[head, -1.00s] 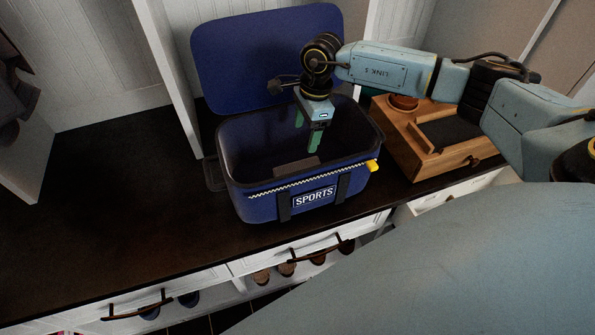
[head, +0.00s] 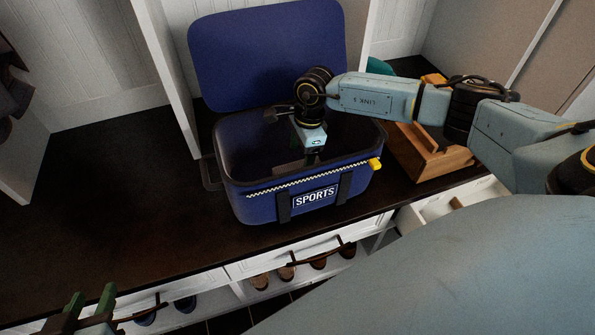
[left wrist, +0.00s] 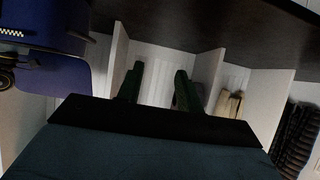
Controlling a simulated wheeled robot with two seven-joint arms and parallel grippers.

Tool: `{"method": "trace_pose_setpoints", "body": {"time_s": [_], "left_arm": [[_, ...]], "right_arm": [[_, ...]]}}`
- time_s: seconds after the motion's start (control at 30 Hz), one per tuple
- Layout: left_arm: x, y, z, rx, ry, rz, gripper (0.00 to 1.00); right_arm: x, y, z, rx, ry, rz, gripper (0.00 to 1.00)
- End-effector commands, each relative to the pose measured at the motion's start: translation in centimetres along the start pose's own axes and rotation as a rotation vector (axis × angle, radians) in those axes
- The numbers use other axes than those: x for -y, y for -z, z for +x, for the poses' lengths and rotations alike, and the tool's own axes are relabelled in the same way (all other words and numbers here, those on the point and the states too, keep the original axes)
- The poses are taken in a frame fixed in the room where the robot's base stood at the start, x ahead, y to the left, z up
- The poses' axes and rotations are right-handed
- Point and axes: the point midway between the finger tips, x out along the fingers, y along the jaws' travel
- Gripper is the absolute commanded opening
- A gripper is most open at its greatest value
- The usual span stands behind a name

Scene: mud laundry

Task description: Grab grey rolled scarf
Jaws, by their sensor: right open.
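I cannot make out a grey rolled scarf in either view; most of the bag's inside is dark or hidden by my right arm. The blue SPORTS bag (head: 262,205) stands open on the dark bench top, its lid (head: 240,60) raised behind it. My right gripper (head: 313,157) points down into the bag and is open; its fingers are mostly hidden in the dark inside. My left gripper (head: 91,298) is low at the bottom left, in front of the bench, with its green fingers apart and nothing between them. The left wrist view shows these fingers (left wrist: 158,85) too.
A wooden box (head: 430,155) stands right of the bag, partly behind my right arm. The dark bench top (head: 100,190) is clear left of the bag. White drawers with handles (head: 320,253) and shoes (head: 285,272) are below. A dark grey thing (head: 10,85) hangs at far left.

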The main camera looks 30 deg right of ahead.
Motion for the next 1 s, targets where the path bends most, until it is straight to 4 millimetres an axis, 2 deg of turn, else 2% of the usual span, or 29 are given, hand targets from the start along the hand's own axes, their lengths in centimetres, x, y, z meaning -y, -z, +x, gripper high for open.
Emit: {"method": "trace_pose_setpoints", "body": {"time_s": [0.23,0.5,0.7,0.97,1.0], "left_arm": [[-0.9,3.9,0.2,-0.237,-0.022,-0.001,0.36],[-1.6,7.9,-0.9,-0.490,-0.043,-0.005,0.36],[-1.9,9.4,-1.7,-0.582,-0.050,-0.009,0.36],[-1.9,9.5,-1.8,-0.589,-0.051,-0.009,0.36],[-1.9,9.5,-1.8,-0.589,-0.051,-0.009,0.36]], "right_arm": [[-0.1,0.0,2.0,0.000,-0.002,0.000,0.71],[-0.2,0.0,4.1,0.000,-0.002,0.001,0.71],[-0.2,0.0,4.8,0.000,-0.001,0.000,0.71],[-0.2,0.0,4.7,0.000,-0.001,0.000,0.71],[-0.2,0.0,4.7,0.000,-0.001,0.000,0.66]]}}
